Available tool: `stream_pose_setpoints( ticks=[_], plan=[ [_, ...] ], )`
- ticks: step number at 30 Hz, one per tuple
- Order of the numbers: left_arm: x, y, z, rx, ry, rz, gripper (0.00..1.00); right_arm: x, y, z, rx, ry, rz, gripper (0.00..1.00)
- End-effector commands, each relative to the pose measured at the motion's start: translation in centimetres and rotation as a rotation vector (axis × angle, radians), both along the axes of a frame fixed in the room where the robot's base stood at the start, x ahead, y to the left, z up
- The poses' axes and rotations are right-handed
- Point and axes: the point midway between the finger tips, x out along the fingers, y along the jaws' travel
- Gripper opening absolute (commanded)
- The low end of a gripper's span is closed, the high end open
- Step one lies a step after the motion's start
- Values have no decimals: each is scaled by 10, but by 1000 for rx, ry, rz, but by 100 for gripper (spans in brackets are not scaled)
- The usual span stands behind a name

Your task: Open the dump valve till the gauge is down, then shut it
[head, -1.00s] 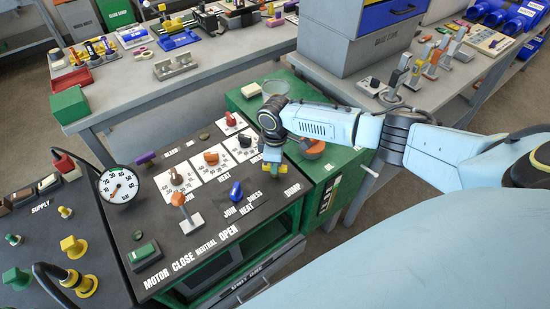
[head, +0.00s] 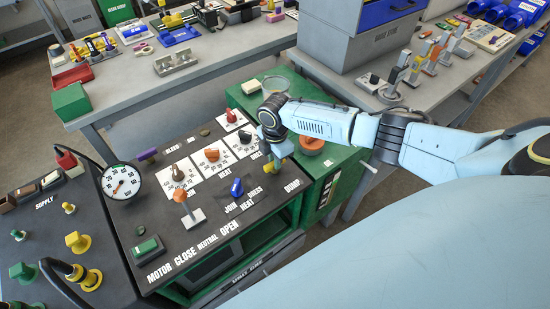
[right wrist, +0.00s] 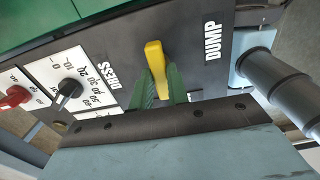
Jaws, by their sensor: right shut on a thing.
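The dump valve has a yellow lever handle (right wrist: 154,58), beside the DUMP lettering on the dark panel. My right gripper (right wrist: 160,84) is shut on it; its green fingers lie on both sides of the handle's lower part in the right wrist view. In the head view the right gripper (head: 277,164) is at the panel's right side and hides most of the handle. The round white gauge (head: 122,182) stands at the panel's left edge. Its needle seems to point to the lower left; the reading is too small to tell. My left gripper is not in view.
Close to my gripper are a blue knob (head: 237,188), a black dial (right wrist: 68,88) and an orange-topped lever (head: 181,197). An orange round part (head: 312,144) sits on the green cabinet to the right. Grey benches with tools stand behind.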

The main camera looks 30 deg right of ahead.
Motion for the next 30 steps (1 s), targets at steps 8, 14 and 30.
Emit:
stream_pose_setpoints(
  ticks=[8, 14, 30],
  plan=[
    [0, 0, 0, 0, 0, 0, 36, 0, 2, 0, 5, -1, 40, 0],
    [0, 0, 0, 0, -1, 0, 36, 0, 2, 0, 5, -1, 43, 0],
    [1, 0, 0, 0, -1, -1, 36, 0, 1, 0, 2, 0, 40, 38]
  ],
)
